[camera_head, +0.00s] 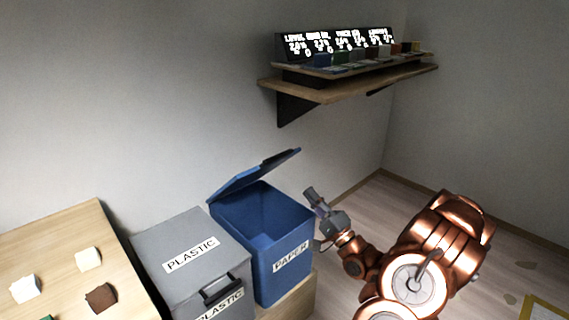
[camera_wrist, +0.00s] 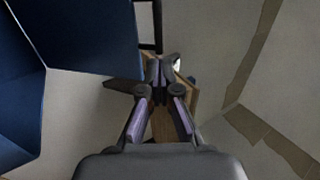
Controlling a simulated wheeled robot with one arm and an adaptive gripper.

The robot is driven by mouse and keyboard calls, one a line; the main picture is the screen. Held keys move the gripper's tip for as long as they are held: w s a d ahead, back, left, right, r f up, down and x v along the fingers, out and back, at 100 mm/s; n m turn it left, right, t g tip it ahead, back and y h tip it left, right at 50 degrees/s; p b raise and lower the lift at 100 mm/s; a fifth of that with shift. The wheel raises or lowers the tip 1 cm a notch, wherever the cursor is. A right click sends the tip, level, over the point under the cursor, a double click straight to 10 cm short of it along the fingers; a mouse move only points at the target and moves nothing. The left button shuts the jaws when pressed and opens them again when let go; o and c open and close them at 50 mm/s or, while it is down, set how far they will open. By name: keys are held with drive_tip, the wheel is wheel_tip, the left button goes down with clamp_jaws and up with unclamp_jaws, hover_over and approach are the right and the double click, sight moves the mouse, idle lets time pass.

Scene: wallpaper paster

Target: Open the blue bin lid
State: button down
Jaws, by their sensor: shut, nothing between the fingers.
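The blue bin (camera_head: 262,225), labelled PAPER, stands in the middle of the camera_head view. Its blue lid (camera_head: 254,175) is raised and tilted, and the bin's dark inside shows. My gripper (camera_head: 309,192) is beside the bin's right rim, apart from the lid. In the camera_wrist view my gripper (camera_wrist: 158,68) is shut with nothing between its fingers. Blue panels (camera_wrist: 75,35) fill the upper left of that view; I cannot tell which is lid and which is wall.
A grey bin (camera_head: 185,262) labelled PLASTIC, lid shut, stands left of the blue bin. A wooden table (camera_head: 60,250) with small blocks is further left. A wall shelf (camera_head: 345,88) with a lit sign (camera_head: 335,42) hangs above. Floor (camera_head: 390,200) is clear behind my arm.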

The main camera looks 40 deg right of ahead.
drive_tip(key=x, duration=1.3)
drive_tip(key=shift+r, duration=0.15)
idle(0.4)
